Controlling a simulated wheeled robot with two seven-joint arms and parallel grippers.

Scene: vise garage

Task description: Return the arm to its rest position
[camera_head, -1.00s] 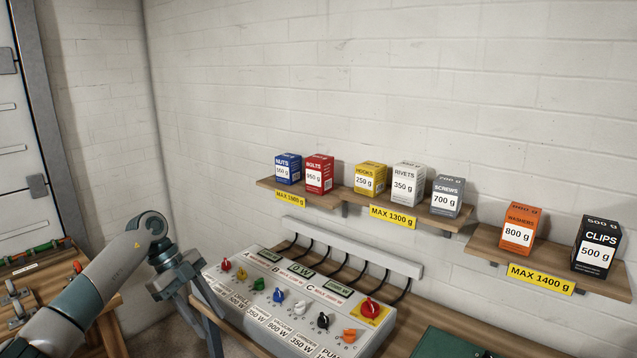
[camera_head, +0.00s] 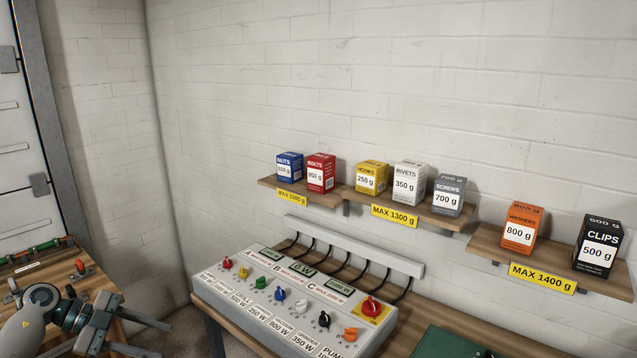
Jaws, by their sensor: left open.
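My left arm comes in at the lower left of the head view. Its gripper (camera_head: 128,338) is open and empty, low in front of the wooden bench at the left and to the left of the control panel. The gripper is apart from the panel (camera_head: 290,305). My right gripper does not show.
The grey panel carries several coloured knobs on a wooden bench. Labelled boxes stand on three wall shelves, such as the shelf at the right (camera_head: 480,240). A left workbench (camera_head: 105,290) holds clamps and tools. A green case (camera_head: 450,343) lies at lower right.

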